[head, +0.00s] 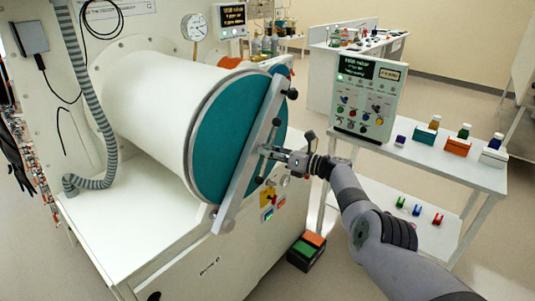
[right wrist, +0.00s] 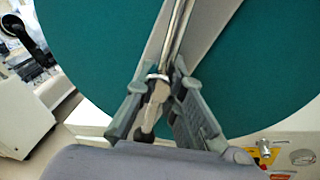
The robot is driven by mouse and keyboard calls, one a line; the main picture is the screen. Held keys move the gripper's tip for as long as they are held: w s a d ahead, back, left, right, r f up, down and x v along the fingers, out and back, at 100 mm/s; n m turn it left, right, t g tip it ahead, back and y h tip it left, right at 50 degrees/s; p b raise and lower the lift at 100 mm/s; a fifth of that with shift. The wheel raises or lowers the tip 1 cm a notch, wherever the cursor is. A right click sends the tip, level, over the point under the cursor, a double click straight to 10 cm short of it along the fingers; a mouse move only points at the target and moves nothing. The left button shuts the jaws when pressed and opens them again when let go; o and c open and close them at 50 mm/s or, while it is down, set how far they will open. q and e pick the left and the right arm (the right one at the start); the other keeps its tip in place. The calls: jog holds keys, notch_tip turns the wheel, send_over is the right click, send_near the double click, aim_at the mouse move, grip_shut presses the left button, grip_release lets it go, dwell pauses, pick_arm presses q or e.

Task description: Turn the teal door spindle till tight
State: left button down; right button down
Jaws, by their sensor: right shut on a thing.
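The teal door (head: 213,140) closes the end of a large white cylinder (head: 150,95) on the glovebox. A grey metal bar (head: 250,160) lies slantwise across the door, with black knobs near its upper end. My right gripper (head: 270,152) is at the middle of this bar, shut on the spindle's metal handle. In the right wrist view the two fingers (right wrist: 158,100) stand on either side of the metal spindle handle (right wrist: 158,92), in front of the teal door (right wrist: 240,60). The spindle's hub is partly hidden by the gripper. My left gripper is not in view.
A control panel (head: 367,95) stands on a white side table (head: 450,165) at the right, with several small bottles in coloured holders. A box with green and orange pads (head: 307,250) lies on the floor. A ribbed hose (head: 85,90) hangs at the left.

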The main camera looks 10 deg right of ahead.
jog(key=shift+s+a+f+m, duration=0.1)
jog(key=shift+f+m, duration=0.15)
jog(key=shift+m, duration=0.25)
jog(key=c, duration=2)
grip_release()
jog(key=shift+o, duration=0.3)
jog(key=shift+r, duration=0.1)
jog(key=shift+d, duration=0.2)
jog(key=v, duration=1.1)
jog(key=shift+s+d, duration=0.25)
